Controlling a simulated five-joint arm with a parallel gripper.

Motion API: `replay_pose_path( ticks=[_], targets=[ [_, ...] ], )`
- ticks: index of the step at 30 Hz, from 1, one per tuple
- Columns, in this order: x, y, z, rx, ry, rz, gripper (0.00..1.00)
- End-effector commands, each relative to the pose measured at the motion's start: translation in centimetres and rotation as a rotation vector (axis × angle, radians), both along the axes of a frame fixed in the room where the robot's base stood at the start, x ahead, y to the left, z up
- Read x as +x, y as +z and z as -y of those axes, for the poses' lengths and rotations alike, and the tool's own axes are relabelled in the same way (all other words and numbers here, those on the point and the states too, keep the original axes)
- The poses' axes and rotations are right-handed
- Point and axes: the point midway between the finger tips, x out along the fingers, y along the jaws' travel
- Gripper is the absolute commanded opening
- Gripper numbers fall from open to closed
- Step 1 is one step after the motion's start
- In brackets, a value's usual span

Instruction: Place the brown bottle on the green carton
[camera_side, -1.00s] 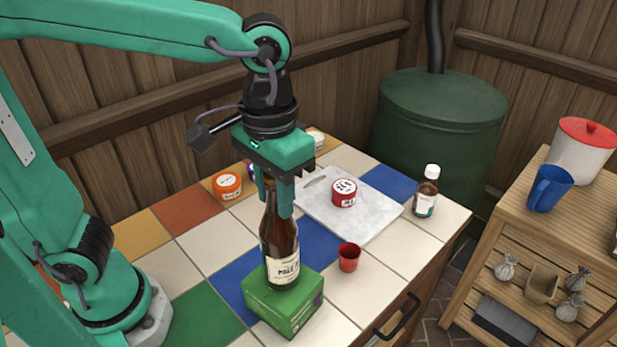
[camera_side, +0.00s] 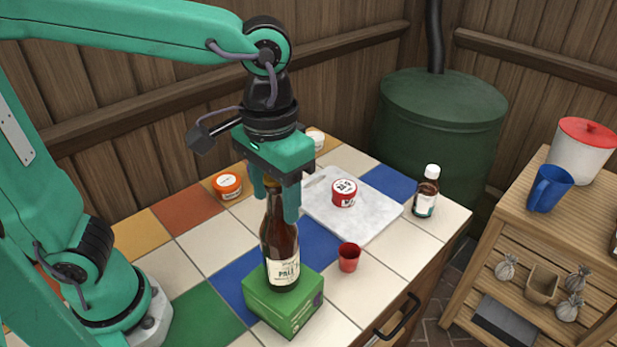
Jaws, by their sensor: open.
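The brown bottle (camera_side: 280,243) stands upright on top of the green carton (camera_side: 284,306), with its pale label facing the camera. The carton sits on the tiled table near its front edge. My gripper (camera_side: 274,202) is open, with its fingers apart on either side of the bottle's neck. The top of the neck is partly hidden between the fingers.
A small red cup (camera_side: 349,257) stands right of the carton. A white board (camera_side: 370,222) holds a red tin (camera_side: 344,192). A small white-capped bottle (camera_side: 426,193) stands at the right, and an orange-lidded jar (camera_side: 227,186) at the back left. Tiles left of the carton are clear.

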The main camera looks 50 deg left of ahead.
Motion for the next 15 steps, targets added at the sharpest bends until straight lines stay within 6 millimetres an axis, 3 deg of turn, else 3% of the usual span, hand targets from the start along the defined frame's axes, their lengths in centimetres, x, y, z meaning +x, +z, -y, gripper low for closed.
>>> replay_pose_path(
  ticks=[8, 15],
  targets=[
    [0.1, 2.3, 0.1, -0.003, 0.0, 0.004, 0.51],
    [0.1, 5.9, 0.1, -0.003, 0.0, 0.004, 0.51]
  ],
)
